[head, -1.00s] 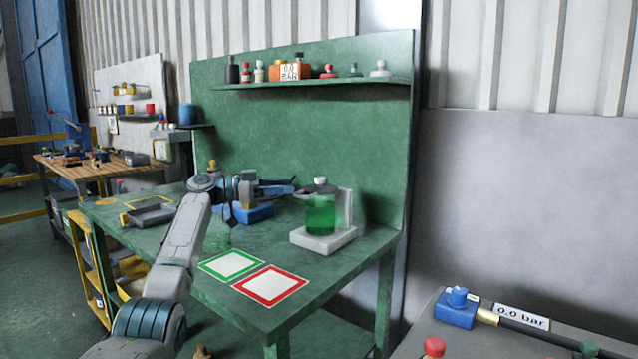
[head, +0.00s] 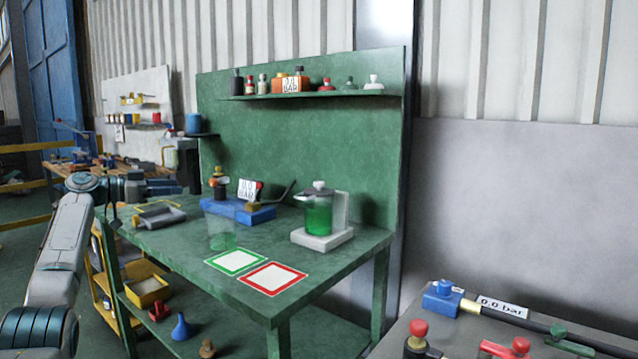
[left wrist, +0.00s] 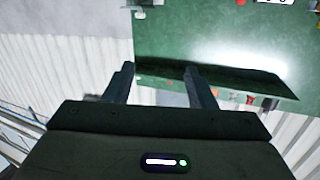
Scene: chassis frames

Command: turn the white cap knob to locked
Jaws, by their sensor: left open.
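A white knob (head: 319,185) tops the dark lid of a glass jar of green liquid (head: 318,217). The jar stands on a white base (head: 322,237) at the right of the green bench. Another white-topped knob (head: 374,79) sits at the right end of the shelf; I cannot tell either knob's lock setting. My left gripper (head: 180,188) is over the bench's left end, well left of the jar. The left wrist view shows its two fingers (left wrist: 160,75) apart with nothing between them. My right gripper is out of view.
A blue block device (head: 238,211), a clear beaker (head: 221,233) and a grey tray (head: 160,215) stand on the bench. Green-edged (head: 237,261) and red-edged (head: 272,278) mats lie at its front. A grey table (head: 400,338) with valves is at lower right.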

